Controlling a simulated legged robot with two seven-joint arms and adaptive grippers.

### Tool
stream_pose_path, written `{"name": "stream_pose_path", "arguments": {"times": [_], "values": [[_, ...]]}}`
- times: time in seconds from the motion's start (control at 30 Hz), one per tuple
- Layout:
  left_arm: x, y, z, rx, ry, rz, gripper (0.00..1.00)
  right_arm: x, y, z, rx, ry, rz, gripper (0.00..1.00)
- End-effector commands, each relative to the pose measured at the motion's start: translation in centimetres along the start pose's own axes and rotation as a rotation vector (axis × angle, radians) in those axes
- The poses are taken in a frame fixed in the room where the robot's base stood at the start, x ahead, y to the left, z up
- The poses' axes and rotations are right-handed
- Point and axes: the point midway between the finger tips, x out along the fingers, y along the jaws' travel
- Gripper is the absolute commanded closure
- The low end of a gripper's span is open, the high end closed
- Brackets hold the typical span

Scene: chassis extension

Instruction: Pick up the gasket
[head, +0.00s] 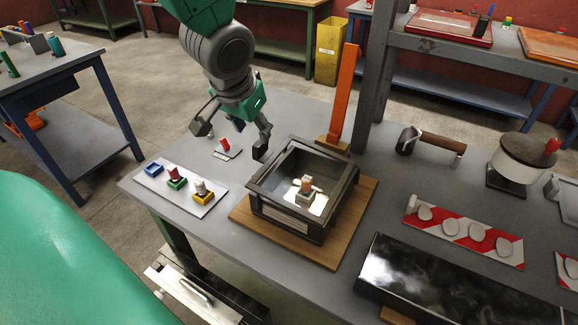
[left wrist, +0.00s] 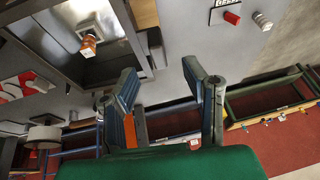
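I cannot tell for certain which part is the gasket. A small block with an orange-brown top (head: 306,186) stands inside an open dark square box (head: 262,204); it also shows in the left wrist view (left wrist: 88,45). A red-tipped peg (head: 224,144) stands at a small plate behind the white plate. My left gripper (head: 232,138) hangs over the table's back edge, behind and left of the box. Its two fingers are spread wide with nothing between them, as the left wrist view shows (left wrist: 165,88). My right gripper is out of view.
A white plate (head: 207,208) carries blue, green and yellow holders. The box rests on a wooden board (head: 348,230) beside an upright orange bar (head: 344,95). A dark glossy case (head: 440,285), red-striped strip (head: 465,230) and roller-like tool (head: 430,142) lie to the right.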

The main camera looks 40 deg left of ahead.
Motion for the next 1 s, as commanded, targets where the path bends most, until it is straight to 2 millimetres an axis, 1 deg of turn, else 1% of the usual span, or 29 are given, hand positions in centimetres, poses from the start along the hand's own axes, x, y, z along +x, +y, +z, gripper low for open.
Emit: {"name": "stream_pose_path", "arguments": {"times": [0.03,0.1,0.27,0.5,0.6,0.87,0.9,1.0], "values": [[0.8,0.0,0.1,0.001,-0.002,-0.001,0.6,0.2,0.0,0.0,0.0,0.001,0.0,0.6],[1.4,0.0,0.0,0.001,0.001,-0.001,0.6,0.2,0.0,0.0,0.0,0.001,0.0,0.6],[2.2,0.1,0.0,0.001,0.002,-0.001,0.6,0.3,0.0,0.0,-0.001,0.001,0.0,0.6],[5.8,0.3,-0.6,0.003,0.0,0.0,0.6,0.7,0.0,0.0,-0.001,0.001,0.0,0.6],[6.8,0.3,-0.5,0.001,-0.001,0.001,0.6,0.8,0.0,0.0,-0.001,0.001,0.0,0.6],[7.0,0.2,-0.5,0.0,0.003,0.002,0.6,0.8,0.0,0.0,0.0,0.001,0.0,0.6],[7.0,0.2,-0.5,0.0,0.003,0.002,0.67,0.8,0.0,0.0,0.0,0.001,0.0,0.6],[7.0,0.3,-0.6,0.001,0.003,0.002,1.0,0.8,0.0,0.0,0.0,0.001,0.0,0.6]]}}
